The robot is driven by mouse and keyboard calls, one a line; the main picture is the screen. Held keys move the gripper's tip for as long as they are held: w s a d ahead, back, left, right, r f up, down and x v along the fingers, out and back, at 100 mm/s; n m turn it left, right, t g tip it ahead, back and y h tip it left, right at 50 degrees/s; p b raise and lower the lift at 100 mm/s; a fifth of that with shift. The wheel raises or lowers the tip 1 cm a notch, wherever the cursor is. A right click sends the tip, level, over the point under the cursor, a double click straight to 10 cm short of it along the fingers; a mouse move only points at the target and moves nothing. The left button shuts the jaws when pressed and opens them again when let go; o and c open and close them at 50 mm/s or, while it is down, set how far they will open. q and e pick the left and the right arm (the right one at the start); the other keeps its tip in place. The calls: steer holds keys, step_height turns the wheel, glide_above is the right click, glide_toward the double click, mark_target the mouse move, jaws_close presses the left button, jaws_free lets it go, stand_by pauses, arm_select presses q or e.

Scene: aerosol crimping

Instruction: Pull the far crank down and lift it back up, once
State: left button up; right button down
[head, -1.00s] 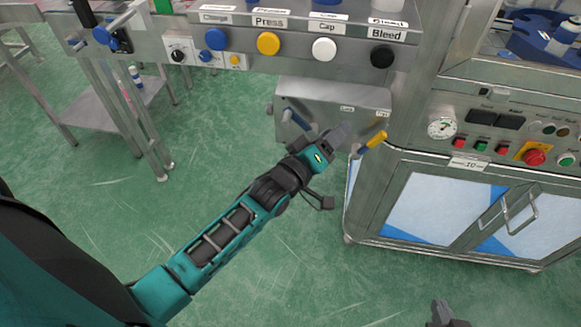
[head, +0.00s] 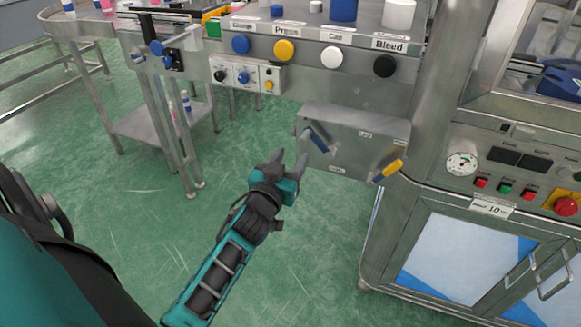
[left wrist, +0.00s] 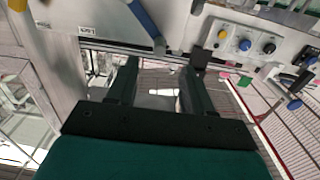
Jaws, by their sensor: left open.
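Two cranks sit on the front of a grey metal box (head: 350,140) under the button panel. One has a blue handle (head: 319,141) on the left and the other a yellow handle (head: 389,171) on the right. I cannot tell which one is the far crank. My left gripper (head: 288,160) is open and empty, to the left of and slightly below the blue handle, apart from it. In the left wrist view the blue handle (left wrist: 146,20) lies above the open fingers (left wrist: 158,78), and the yellow handle (left wrist: 17,5) is at the top left corner. My right gripper is out of view.
Above the box is a panel with blue, yellow, white and black buttons (head: 331,57). A steel cabinet (head: 450,255) with a gauge and red buttons stands at right. A small switch box (head: 245,75) is at left. Green floor below the left gripper is clear.

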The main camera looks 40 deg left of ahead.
mark_target(302, 142)
arm_select(q)
steer(key=shift+b+x, duration=1.05)
steer(key=shift+x, duration=2.9)
jaws_close()
